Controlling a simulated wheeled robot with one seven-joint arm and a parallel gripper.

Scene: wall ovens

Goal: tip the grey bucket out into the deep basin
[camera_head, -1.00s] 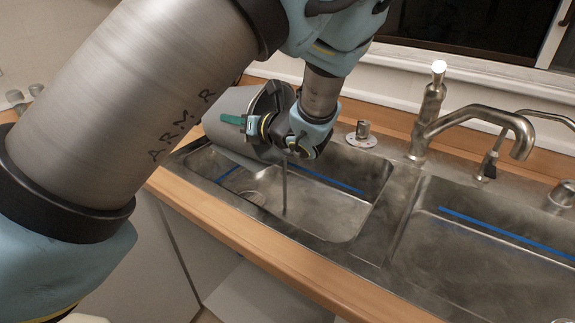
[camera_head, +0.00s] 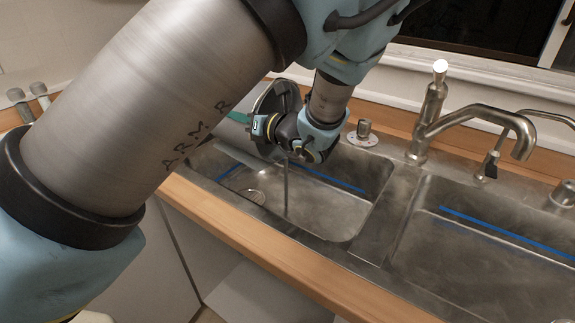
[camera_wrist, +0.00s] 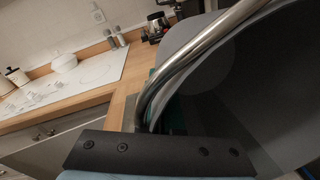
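The grey bucket (camera_head: 229,136) hangs tilted over the left part of the left basin (camera_head: 330,212), mostly hidden behind my arm in the head view. In the wrist view the bucket (camera_wrist: 290,85) fills the right side, its curved metal handle (camera_wrist: 195,55) running down to my gripper. My gripper (camera_head: 238,117) is above the left basin, its green fingers at the bucket; in the wrist view it (camera_wrist: 168,112) appears closed around the handle. A thin dark vertical streak stands below the gripper down to the basin; I cannot tell what it is.
A right basin (camera_head: 480,265) lies beside the left one; both have blue lines on their walls. A tall faucet (camera_head: 430,115) stands behind the divider. A wooden counter edge (camera_head: 250,240) runs in front. The wrist view shows a white cooktop (camera_wrist: 70,82).

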